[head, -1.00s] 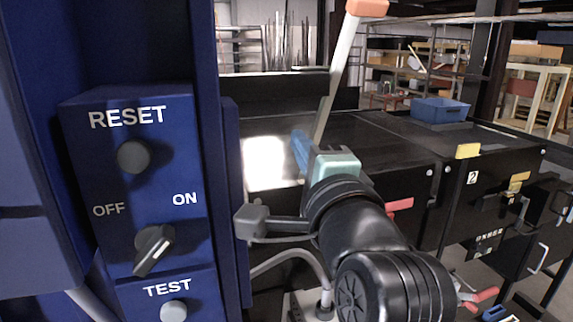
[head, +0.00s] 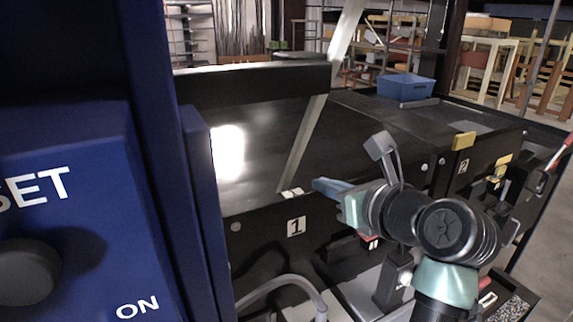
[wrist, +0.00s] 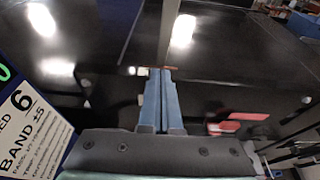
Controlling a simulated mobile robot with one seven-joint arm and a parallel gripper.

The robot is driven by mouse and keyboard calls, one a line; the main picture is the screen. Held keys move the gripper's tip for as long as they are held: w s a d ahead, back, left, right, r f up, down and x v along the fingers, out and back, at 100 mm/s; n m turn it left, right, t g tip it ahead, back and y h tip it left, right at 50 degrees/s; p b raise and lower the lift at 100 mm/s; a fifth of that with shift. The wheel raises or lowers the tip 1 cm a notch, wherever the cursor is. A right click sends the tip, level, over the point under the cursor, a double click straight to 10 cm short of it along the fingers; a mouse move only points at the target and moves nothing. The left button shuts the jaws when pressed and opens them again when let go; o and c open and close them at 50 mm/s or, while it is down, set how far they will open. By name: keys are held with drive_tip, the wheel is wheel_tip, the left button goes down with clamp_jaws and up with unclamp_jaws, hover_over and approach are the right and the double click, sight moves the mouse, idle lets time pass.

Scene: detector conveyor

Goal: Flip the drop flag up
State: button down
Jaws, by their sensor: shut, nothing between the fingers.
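A pale flat bar (head: 310,125), which looks like the drop flag, rises from the front edge of the conveyor and leans up to the right. Its top is outside the head view. In the wrist view the bar (wrist: 168,32) stands just beyond my fingertips. My gripper (head: 316,184) has its blue fingers shut and empty, pointing left, just right of the bar's foot. I cannot tell whether the fingers touch the bar.
A blue control panel (head: 75,200) fills the left. The black conveyor (head: 375,140) carries a number 1 label (head: 296,227) and a yellow tab (head: 463,141). A blue bin (head: 405,86) stands at the back. A red handle (wrist: 238,122) lies right of my fingers.

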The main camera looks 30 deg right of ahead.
sight(290, 172)
drive_tip(key=shift+p+x, duration=1.55)
drive_tip(key=shift+x, duration=3.15)
drive_tip(key=shift+w, duration=0.1)
